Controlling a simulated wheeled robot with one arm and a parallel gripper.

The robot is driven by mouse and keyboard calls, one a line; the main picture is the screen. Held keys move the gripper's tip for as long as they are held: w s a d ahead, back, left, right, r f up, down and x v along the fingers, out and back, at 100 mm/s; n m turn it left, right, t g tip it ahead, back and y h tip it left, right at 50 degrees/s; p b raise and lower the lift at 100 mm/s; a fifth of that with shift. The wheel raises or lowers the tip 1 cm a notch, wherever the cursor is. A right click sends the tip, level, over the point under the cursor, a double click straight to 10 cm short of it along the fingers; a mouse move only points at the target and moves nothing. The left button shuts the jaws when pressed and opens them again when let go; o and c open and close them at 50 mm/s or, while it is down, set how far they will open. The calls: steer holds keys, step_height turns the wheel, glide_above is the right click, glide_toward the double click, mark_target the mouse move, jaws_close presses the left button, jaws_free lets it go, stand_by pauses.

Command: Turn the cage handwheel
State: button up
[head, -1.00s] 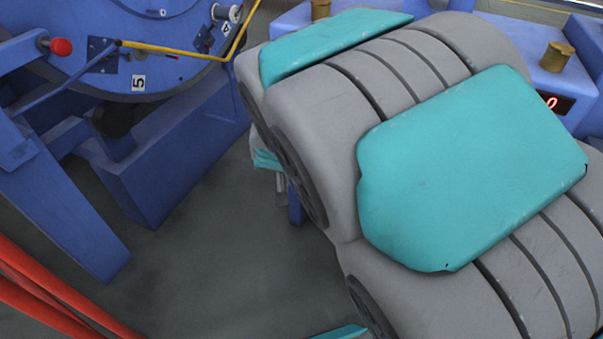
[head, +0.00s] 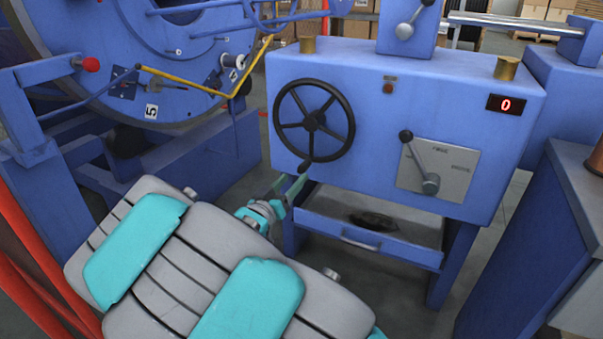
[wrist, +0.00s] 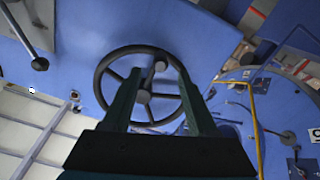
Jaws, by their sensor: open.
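The cage handwheel (head: 314,118) is a black spoked wheel on the left of the blue box's front face. Its crank knob (head: 305,166) sticks out at the lower rim. My gripper (head: 287,186) is open, just below and left of the knob. In the wrist view the handwheel (wrist: 143,96) shows behind and between the two dark green fingers of my gripper (wrist: 158,72), with the knob (wrist: 160,65) between the fingertips. I cannot tell whether the fingers touch the knob; nothing is gripped.
A large blue disc frame (head: 130,60) stands left. Red bars (head: 40,290) run at the lower left.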

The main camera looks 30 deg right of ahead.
mark_target(300, 172)
steer(key=shift+b+x, duration=0.5)
steer(key=shift+x, duration=3.25)
steer(key=shift+c, duration=0.4)
jaws_close()
